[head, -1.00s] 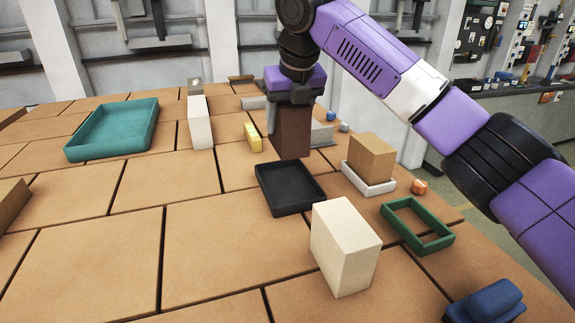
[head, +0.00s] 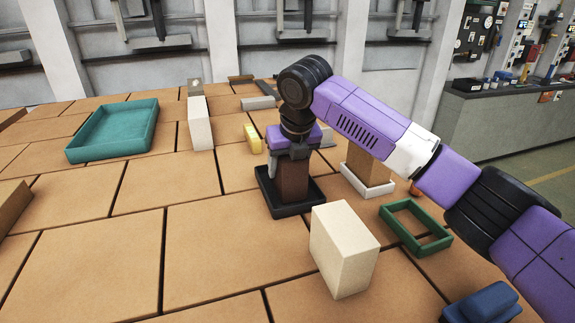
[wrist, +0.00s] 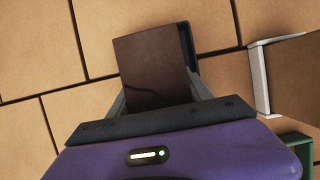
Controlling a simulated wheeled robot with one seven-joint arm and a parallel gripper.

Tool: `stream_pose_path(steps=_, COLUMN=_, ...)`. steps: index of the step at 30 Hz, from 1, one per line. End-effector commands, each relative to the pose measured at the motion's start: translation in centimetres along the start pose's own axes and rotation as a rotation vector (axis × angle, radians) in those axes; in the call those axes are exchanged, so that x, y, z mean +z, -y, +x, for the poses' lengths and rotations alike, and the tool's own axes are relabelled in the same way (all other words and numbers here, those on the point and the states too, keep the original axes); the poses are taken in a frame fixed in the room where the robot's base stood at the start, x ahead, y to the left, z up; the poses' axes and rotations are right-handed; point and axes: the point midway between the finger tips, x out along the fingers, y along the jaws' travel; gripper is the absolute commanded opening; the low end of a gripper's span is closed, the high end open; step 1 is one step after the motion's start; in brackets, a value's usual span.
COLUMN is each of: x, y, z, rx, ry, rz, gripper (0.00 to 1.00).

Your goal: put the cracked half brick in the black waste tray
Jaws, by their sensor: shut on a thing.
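The cracked half brick (head: 293,182) is dark brown and upright between the fingers of my gripper (head: 292,160). In the wrist view, the brick (wrist: 152,62) shows a thin dark crack line, and my gripper (wrist: 160,95) is shut on it. The black waste tray (head: 268,193) lies under and around the brick in the head view. The brick's lower end is within the tray's outline; I cannot tell whether it touches the tray floor. In the wrist view, only a dark edge of the tray (wrist: 188,45) shows beside the brick.
A cream block (head: 343,250) stands in front, right of the black tray. A white tray (head: 370,188) with a tan brick (head: 366,165) is to the right, near a green frame (head: 418,245). A yellow block (head: 252,138) is behind. A teal tray (head: 112,130) lies far left.

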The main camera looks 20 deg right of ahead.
Motion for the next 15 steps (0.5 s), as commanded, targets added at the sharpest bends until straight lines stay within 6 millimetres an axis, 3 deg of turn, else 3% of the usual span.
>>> stream_pose_path(steps=7, x=0.0, y=-0.02, z=0.09, rx=0.001, ry=0.002, rz=0.0, gripper=0.0)
stream_pose_path(steps=8, x=-0.11, y=-0.02, z=0.24, rx=0.0, ry=-0.001, rz=0.0, gripper=0.6)
stream_pose_path(steps=11, x=-0.09, y=-0.01, z=0.21, rx=0.0, ry=0.0, rz=0.0, gripper=0.8)
stream_pose_path(steps=15, x=-0.09, y=-0.01, z=0.21, rx=0.0, ry=0.0, rz=0.0, gripper=0.8)
